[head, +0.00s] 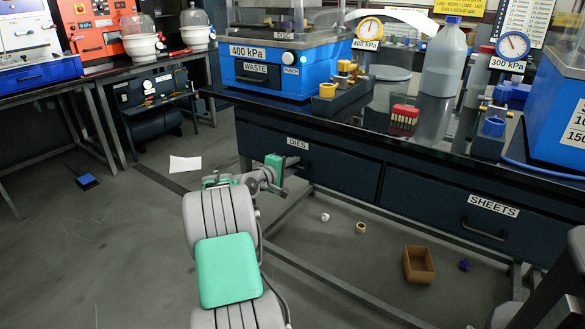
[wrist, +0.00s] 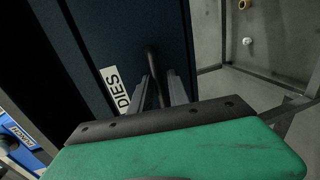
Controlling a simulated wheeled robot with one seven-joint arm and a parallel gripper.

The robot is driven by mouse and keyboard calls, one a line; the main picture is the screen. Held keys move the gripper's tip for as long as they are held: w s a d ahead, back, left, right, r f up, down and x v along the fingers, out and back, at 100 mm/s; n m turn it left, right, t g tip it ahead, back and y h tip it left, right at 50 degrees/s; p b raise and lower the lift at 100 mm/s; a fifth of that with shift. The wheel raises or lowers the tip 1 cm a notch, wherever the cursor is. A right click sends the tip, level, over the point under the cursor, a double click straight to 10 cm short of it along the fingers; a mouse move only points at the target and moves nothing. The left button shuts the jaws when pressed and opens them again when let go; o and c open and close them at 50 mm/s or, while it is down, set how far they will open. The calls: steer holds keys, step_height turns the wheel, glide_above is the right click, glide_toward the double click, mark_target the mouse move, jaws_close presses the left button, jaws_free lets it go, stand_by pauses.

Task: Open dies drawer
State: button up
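The dies drawer (head: 345,178) is a dark blue front under the black bench top, with a white DIES label (head: 298,143). It looks shut, flush with the front beside it. My gripper (head: 291,165) is at the drawer front, just below the label, and hides part of the handle in the head view. In the wrist view the dark bar handle (wrist: 152,62) stands out from the drawer front. The two grey fingers (wrist: 158,86) are apart, one on each side of the handle's near end. I cannot tell whether either finger touches it.
The sheets drawer (head: 440,215) is to the right. Bench legs and a low rail stand below. A brown box (head: 418,264), a tape roll (head: 361,227) and a white ball (head: 325,217) lie on the floor. A paper sheet (head: 186,164) lies left of my arm.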

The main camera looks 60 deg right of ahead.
steer(key=shift+c, duration=0.2)
jaws_close()
stand_by(1.0)
